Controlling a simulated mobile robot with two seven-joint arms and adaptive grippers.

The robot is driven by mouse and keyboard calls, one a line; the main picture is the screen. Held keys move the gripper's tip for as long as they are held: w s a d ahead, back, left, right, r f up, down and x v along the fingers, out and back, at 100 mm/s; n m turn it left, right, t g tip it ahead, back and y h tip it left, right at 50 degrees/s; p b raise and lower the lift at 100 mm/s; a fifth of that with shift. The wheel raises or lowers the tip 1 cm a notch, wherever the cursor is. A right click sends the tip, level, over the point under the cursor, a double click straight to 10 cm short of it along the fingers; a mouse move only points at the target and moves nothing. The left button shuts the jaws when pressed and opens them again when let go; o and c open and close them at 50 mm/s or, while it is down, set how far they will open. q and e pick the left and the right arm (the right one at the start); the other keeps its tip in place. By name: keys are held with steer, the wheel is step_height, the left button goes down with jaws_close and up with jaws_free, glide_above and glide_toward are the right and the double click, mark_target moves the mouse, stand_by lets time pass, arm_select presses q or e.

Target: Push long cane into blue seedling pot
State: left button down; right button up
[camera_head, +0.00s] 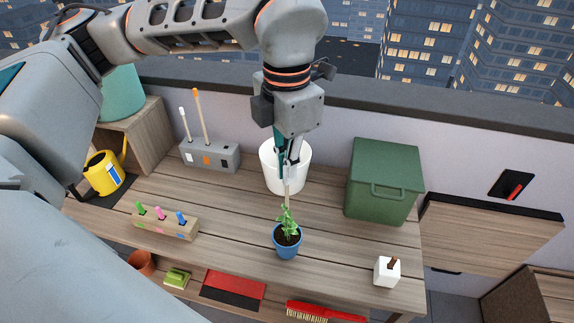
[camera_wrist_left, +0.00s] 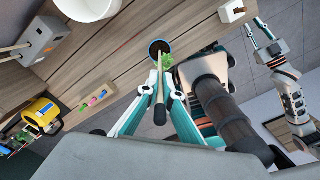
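The blue seedling pot (camera_head: 287,251) stands on the wooden bench with a green plant in dark soil; it also shows in the left wrist view (camera_wrist_left: 153,54). My left gripper (camera_head: 289,172) is above the pot, its teal fingers closed around the long cane (camera_head: 287,194). In the left wrist view the pale cane (camera_wrist_left: 160,88) has a dark near end and runs between the fingers (camera_wrist_left: 158,92) towards the pot. Its lower tip is hidden by the leaves, so I cannot tell whether it is in the soil. My right gripper (camera_wrist_left: 262,30) appears empty, fingers apart, away from the pot.
A white pot (camera_head: 268,167) stands behind the left gripper. A green box (camera_head: 385,175) and a white block (camera_head: 386,272) are to the right. A grey holder (camera_head: 212,158) with two upright sticks and a wooden peg block (camera_head: 163,224) are left. Bench around the blue pot is clear.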

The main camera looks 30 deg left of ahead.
arm_select(q)
steer(key=shift+f, duration=0.15)
steer(key=c, duration=2.2)
jaws_free()
steer(key=shift+c, duration=0.2)
step_height(320, 180, up, 12)
steer(key=shift+r, duration=0.2)
steer(key=shift+s, duration=0.1)
